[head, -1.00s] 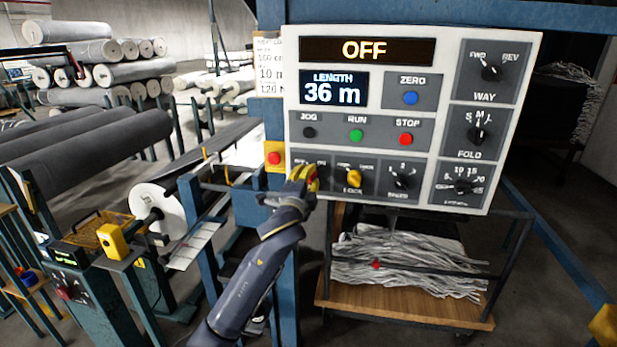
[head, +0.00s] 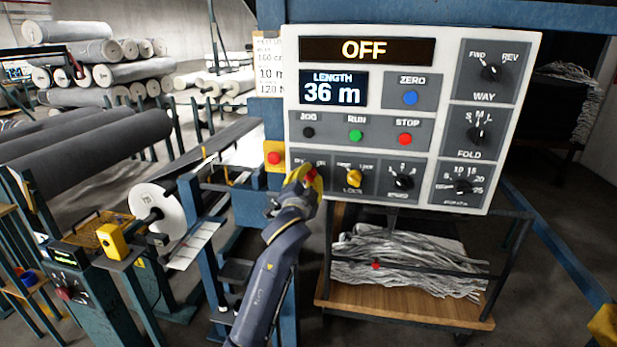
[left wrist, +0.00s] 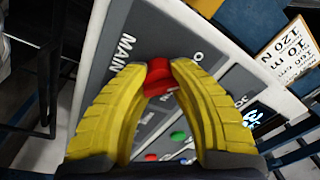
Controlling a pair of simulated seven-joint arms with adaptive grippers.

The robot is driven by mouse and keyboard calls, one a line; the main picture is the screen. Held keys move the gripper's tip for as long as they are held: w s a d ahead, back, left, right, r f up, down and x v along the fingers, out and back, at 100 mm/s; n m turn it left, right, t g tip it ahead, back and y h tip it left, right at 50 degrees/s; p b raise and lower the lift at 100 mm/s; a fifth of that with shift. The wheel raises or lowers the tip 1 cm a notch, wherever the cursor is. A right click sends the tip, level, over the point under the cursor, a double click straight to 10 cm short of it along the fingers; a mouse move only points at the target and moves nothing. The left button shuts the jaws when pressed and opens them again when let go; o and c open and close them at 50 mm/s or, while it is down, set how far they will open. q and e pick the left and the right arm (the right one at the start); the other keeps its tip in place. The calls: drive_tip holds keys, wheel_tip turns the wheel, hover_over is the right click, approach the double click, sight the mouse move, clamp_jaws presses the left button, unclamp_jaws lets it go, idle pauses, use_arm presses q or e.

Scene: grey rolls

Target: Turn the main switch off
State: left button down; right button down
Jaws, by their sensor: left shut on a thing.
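The control panel (head: 377,25) faces me, and its top display reads OFF. The main switch is a red knob (left wrist: 158,78) at the panel's lower left, beside the lettering MAIN in the left wrist view. My left gripper (head: 312,177) is at this knob, with its yellow fingers (left wrist: 160,70) shut on it from both sides. In the head view the fingers hide most of the knob and part of its label.
Close by are the yellow lock knob (head: 354,178), the speed knob (head: 403,181), and the red button (head: 274,158) on a yellow box left of the panel. A wooden cart (head: 400,313) with grey strips stands below. Grey rolls (head: 90,155) fill the left.

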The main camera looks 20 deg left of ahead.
use_arm(q)
drive_tip(key=shift+f, duration=0.15)
drive_tip(key=c, duration=1)
unclamp_jaws()
drive_tip(key=shift+o, duration=0.2)
drive_tip(key=shift+s, duration=0.1)
drive_tip(key=s+d+f, duration=0.1)
drive_tip(key=s, duration=1)
drive_tip(key=shift+s, duration=0.35)
